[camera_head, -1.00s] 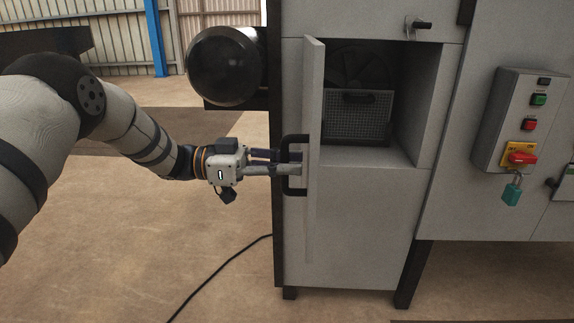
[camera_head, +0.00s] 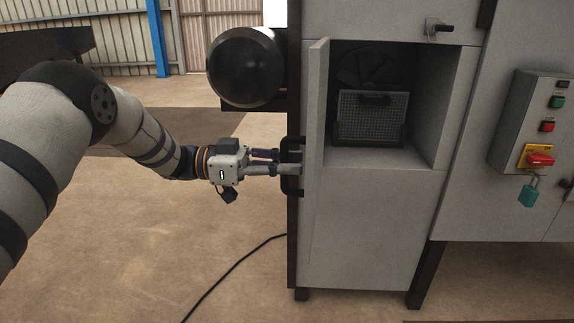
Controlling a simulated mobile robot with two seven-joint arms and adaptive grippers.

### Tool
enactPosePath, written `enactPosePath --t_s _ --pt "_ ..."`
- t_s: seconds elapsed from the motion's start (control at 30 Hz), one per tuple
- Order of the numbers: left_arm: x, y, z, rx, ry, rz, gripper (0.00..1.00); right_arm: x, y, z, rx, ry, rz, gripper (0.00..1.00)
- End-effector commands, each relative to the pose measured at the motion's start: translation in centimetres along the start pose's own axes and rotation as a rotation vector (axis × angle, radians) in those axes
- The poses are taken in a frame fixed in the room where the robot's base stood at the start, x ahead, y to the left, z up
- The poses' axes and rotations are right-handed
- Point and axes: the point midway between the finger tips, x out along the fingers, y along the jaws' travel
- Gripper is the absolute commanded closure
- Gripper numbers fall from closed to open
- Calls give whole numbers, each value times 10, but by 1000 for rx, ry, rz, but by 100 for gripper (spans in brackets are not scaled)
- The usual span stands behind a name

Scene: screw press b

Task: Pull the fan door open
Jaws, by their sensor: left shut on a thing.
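The fan door (camera_head: 316,150) is a tall grey panel standing wide open, seen nearly edge-on at the left side of the cabinet opening. Its black bar handle (camera_head: 292,188) is on the door's left-facing side. My left gripper (camera_head: 285,165) reaches in from the left, and its fingers are shut on the handle. Inside the open compartment are a dark round fan (camera_head: 368,66) and a grey mesh filter (camera_head: 371,120) with a black grip on top. My right gripper is not in view.
A black cylinder (camera_head: 246,67) juts out left of the cabinet, above my gripper. A control box (camera_head: 532,121) with buttons, a red switch and a green padlock (camera_head: 528,194) is on the right. A black cable (camera_head: 230,275) lies on the open floor.

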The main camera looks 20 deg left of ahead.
Motion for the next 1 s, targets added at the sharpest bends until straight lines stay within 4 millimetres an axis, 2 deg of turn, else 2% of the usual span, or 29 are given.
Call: enactPosePath --t_s 0.03,0.07,0.1,0.43,0.57,0.8,0.9,1.0 --pt "0 1 0 -2 0 3 100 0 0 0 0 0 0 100" --pt "0 1 0 -2 0 2 81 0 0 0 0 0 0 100" --pt "0 1 0 -2 0 2 79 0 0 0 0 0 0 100" --pt "-6 0 0 0 0 -1 79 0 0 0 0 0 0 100" --pt "-34 0 0 0 -1 -3 79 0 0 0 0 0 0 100" --pt "-96 0 0 0 -1 -1 79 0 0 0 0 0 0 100" --pt "-112 0 0 -1 0 0 79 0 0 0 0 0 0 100" --pt "-119 0 0 -1 -1 1 79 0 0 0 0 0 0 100"
